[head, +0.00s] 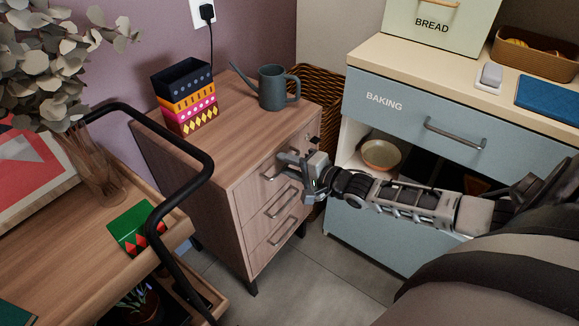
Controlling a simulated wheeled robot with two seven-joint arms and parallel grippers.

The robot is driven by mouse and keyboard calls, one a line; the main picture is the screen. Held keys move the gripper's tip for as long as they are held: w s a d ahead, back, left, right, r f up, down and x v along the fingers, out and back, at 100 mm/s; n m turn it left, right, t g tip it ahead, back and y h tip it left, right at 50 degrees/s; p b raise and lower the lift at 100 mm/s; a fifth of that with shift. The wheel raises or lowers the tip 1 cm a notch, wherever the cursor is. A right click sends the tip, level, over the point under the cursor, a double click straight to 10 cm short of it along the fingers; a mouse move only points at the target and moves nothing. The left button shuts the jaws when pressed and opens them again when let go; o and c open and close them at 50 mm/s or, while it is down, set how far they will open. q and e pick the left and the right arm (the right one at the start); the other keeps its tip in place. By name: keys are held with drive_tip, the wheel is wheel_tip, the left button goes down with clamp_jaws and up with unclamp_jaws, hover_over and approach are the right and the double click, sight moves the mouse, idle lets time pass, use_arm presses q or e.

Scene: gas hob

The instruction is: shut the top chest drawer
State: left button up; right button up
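The wooden chest (200,185) stands in the middle of the head view, with three handled drawers on its front. The top chest drawer (256,180) is the uppermost one; its bar handle (268,177) shows partly. Its front looks nearly in line with the drawers below, and I cannot tell whether a small gap remains. My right gripper (284,165) is at the top drawer's front, by the handle, with its fingers apart and nothing seen between them. It hides the drawer's right part, and I cannot tell whether it touches. My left gripper is out of view.
A watering can (272,88) and stacked patterned boxes (187,98) stand on the chest. A wicker basket (318,84) is behind it. A blue cabinet (365,225) with an open compartment is at right. A trolley with a black rail (190,190) is at left.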

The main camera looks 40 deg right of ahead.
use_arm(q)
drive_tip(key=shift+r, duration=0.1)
use_arm(e)
drive_tip(key=shift+s, duration=0.1)
